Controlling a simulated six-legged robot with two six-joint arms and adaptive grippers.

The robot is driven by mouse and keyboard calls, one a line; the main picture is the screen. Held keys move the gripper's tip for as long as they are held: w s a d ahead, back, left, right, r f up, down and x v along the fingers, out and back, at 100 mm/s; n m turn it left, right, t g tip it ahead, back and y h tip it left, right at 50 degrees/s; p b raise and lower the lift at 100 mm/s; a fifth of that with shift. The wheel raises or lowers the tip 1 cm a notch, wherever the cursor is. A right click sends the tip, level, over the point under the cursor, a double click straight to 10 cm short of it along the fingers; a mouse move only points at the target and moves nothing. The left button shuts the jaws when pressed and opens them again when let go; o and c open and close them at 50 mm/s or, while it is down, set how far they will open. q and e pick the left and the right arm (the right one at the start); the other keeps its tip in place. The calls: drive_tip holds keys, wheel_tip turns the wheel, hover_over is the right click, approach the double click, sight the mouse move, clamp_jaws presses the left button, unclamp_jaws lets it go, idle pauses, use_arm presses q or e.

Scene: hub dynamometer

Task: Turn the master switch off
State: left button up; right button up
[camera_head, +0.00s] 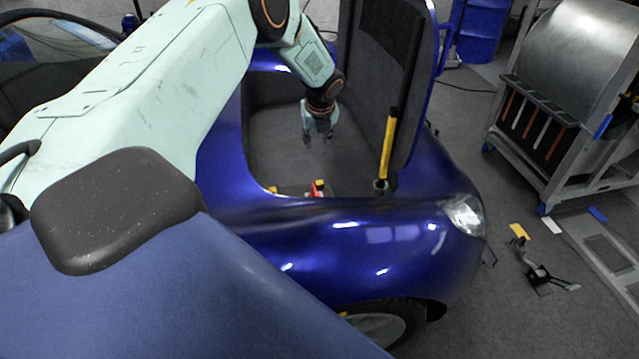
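My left gripper (318,138) hangs down inside the open front compartment (275,150) of a blue car. Its fingers look spread, with nothing seen between them. My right gripper is not in view.
The raised lid (385,75) stands right of my gripper, with a yellow-and-black strut (387,150) in front of it. The blue fender (370,245) borders the compartment's near side. A metal cart (560,90) and a small dark stand (540,275) are on the floor at right.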

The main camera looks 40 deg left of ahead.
use_arm(q)
drive_tip(key=b+x, duration=0.4)
drive_tip(key=x, duration=0.2)
drive_tip(key=b, duration=1.2)
approach(314, 190)
drive_tip(key=shift+m, duration=0.4)
drive_tip(key=b+x, duration=0.3)
drive_tip(key=x, duration=0.5)
drive_tip(key=shift+d, duration=0.1)
drive_tip(key=shift+w+f+b, duration=0.15)
drive_tip(key=shift+f+b, duration=0.2)
drive_tip(key=shift+b, duration=0.05)
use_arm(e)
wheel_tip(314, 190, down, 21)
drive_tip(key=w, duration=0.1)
use_arm(q)
drive_tip(key=shift+r, duration=0.1)
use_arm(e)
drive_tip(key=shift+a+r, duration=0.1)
use_arm(q)
clamp_jaws()
